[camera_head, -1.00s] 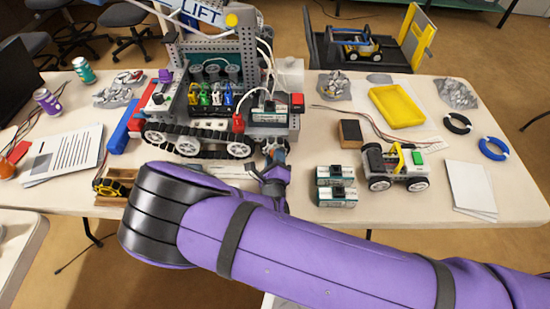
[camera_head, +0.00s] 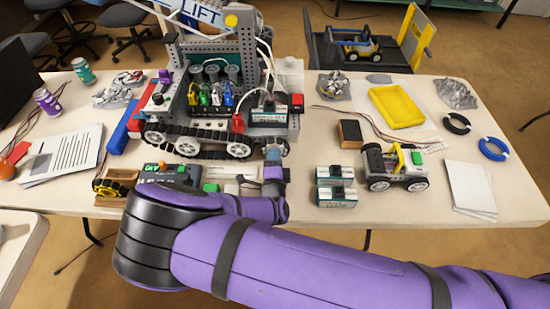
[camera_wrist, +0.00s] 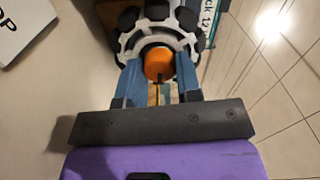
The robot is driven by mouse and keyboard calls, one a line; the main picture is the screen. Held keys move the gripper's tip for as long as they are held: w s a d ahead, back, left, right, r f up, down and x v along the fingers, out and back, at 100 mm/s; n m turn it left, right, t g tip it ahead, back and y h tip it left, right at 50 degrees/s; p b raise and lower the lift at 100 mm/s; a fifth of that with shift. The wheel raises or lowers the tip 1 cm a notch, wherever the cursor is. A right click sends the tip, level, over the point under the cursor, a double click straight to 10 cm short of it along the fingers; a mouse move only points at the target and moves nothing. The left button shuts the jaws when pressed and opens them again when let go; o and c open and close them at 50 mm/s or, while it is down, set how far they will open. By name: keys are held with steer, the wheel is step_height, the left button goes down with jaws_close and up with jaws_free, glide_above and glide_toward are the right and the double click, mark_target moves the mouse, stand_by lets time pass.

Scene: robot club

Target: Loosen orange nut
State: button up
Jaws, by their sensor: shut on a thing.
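The orange nut (camera_wrist: 159,63) sits at the hub of a pale grey wheel with black rollers (camera_wrist: 157,27) in the wrist view. My gripper (camera_wrist: 160,74) has its two blue fingers on either side of the nut, shut on it. In the head view my gripper (camera_head: 274,158) is at the front right wheel of the large tracked robot (camera_head: 215,100), and the nut itself is hidden there. The tracked robot stands upright on the table.
Two battery packs (camera_head: 336,197) and a small wheeled robot (camera_head: 394,168) stand right of my gripper. A dark controller with green buttons (camera_head: 170,172) lies left, partly behind my arm. A yellow tray (camera_head: 397,106) is further back. The table's front edge is close to my arm.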

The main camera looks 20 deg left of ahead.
steer(key=shift+n, duration=0.4)
steer(key=o, duration=0.9)
steer(key=shift+o, duration=0.2)
steer(key=shift+s, duration=0.1)
